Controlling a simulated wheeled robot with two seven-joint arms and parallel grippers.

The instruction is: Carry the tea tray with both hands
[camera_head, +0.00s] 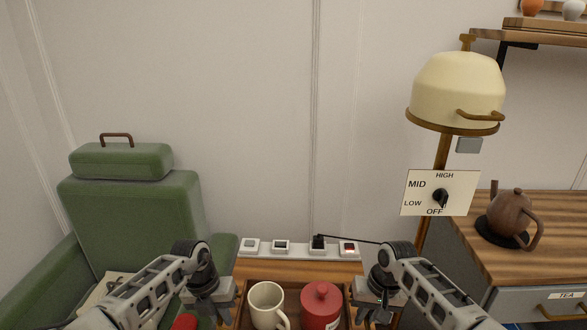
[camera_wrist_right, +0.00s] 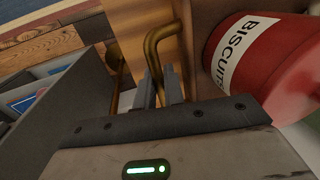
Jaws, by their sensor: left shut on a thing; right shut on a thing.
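The wooden tea tray (camera_head: 290,284) is at the bottom of the head view, its near part cut off. A cream mug (camera_head: 265,304) stands on its left and a red biscuit tin (camera_head: 321,303) on its right. My left gripper (camera_head: 212,307) is at the tray's left side, shut on it; its fingertips are unclear. My right gripper (camera_head: 378,304) is at the right side. In the right wrist view its fingers (camera_wrist_right: 162,92) are shut on the tray's brass handle (camera_wrist_right: 160,42), with the tin (camera_wrist_right: 270,60) labelled BISCUITS beside it.
A wooden surface with a power strip (camera_head: 298,246) lies behind the tray. A green armchair (camera_head: 135,220) is at left. At right are a lamp (camera_head: 458,90), a dial sign (camera_head: 440,193) and a cabinet (camera_head: 540,240) bearing a brown teapot (camera_head: 513,214).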

